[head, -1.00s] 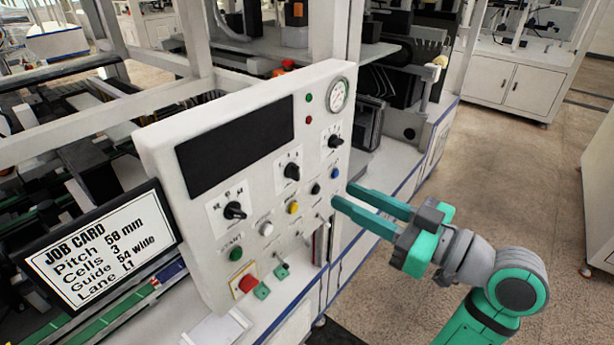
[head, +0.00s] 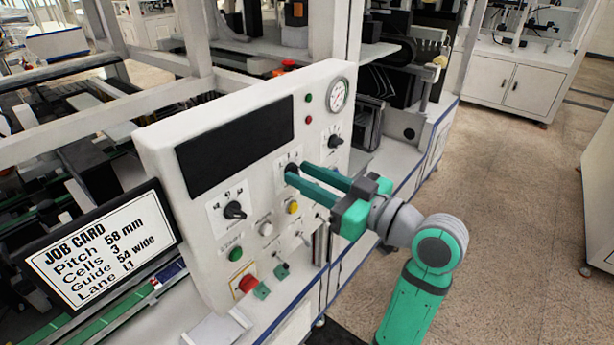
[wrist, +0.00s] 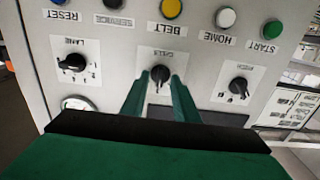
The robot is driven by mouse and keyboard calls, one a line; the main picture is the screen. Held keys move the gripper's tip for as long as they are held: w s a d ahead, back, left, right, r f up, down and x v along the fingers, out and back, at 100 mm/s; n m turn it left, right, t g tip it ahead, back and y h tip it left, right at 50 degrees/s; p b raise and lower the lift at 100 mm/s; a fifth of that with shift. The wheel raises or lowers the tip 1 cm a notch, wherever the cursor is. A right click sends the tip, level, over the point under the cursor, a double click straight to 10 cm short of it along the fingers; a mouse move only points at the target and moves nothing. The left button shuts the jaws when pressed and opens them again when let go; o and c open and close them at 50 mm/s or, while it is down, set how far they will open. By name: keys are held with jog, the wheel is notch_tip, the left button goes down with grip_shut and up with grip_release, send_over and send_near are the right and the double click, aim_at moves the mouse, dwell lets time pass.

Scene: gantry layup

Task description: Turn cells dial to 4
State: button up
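The cells dial (wrist: 160,73) is the black knob on the middle plate of the white control panel (head: 160,150). The wrist view shows it upside down, between the tips of my gripper (wrist: 161,82). In the head view my gripper (head: 299,173) reaches the panel from the right, and its fingers partly hide the dial. The two green fingers are apart, one at each side of the knob. I cannot tell whether they touch it. The dial's setting is too small to read.
The pitch dial (head: 234,211) and lane dial (head: 333,141) flank the cells dial. Coloured push buttons, toggles and a red knob (head: 247,284) sit below. A job card screen (head: 100,245) at left reads Cells 3. Open floor lies right.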

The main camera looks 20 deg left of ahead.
grip_shut()
jog(key=shift+m, duration=0.3)
jog(key=m, duration=0.8)
jog(key=shift+w, duration=0.1)
jog(key=shift+m, duration=0.3)
dwell(0.4)
grip_release()
